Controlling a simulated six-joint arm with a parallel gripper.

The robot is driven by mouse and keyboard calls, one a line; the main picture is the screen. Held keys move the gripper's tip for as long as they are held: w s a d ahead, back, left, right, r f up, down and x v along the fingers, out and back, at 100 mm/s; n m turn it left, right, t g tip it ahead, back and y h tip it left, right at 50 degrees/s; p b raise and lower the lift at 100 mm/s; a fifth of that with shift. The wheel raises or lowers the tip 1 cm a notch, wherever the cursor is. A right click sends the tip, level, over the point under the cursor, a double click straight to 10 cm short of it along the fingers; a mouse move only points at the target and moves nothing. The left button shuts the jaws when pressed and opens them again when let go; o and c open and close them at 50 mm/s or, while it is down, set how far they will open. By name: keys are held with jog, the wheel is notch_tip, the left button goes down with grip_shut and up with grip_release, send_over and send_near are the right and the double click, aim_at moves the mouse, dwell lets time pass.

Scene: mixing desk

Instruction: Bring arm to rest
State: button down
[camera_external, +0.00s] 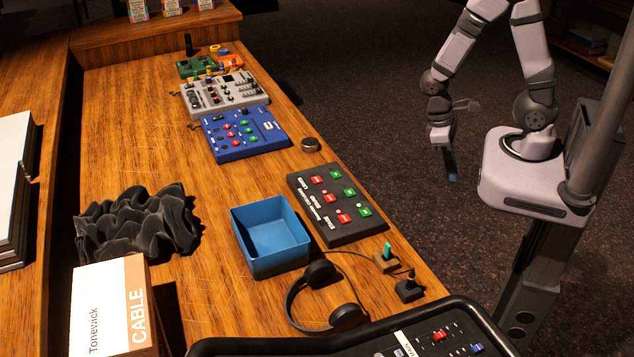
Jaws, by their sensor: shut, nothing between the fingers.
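My gripper (452,176) hangs down beside my base, off the right side of the desk. Its fingers point at the floor and are shut with nothing between them. My arm is folded above the base, clear of the wooden desk (150,135). Nothing touches the gripper, and open space lies between it and the desk edge.
Near the right desk edge are a black button box (337,205), a blue bin (270,237), headphones (318,272) and a dark round knob (310,144). Mixers, a blue one (240,133) and a grey one (222,93), stand farther back. The carpet (370,90) is clear.

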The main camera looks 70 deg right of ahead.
jog(key=w+a+r+t+b, duration=0.1)
jog(key=w+r+t, duration=0.3)
jog(key=w+r, duration=0.1)
jog(key=shift+w+r, duration=0.2)
jog(key=shift+w, duration=0.05)
